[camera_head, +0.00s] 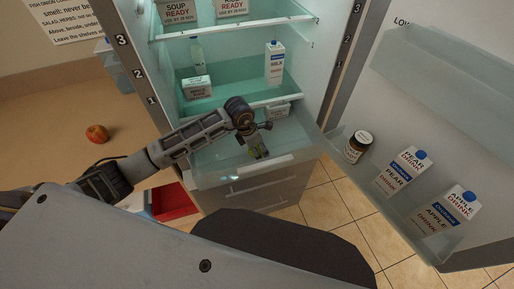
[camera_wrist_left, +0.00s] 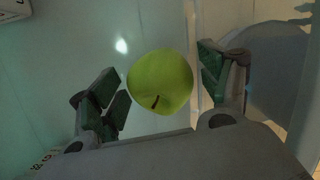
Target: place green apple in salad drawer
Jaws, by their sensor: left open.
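The green apple (camera_wrist_left: 160,82) shows in the left wrist view between the two spread fingers of my left gripper (camera_wrist_left: 165,90), with a gap on each side. Its stem faces the camera. In the head view my left gripper (camera_head: 258,152) points down into the pulled-out clear salad drawer (camera_head: 215,177) at the bottom of the fridge. In that view the apple is mostly hidden by the gripper, and I cannot tell it apart clearly. A pale smooth surface lies behind the apple in the wrist view. My right gripper is not in view.
A white box (camera_head: 277,109) is behind the gripper. Shelves above hold a milk carton (camera_head: 274,63) and a bottle (camera_head: 196,53). The open door at right holds a jar (camera_head: 357,146) and drink cartons (camera_head: 403,171). A red apple (camera_head: 97,133) lies on the counter; a red bin (camera_head: 175,203) is below.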

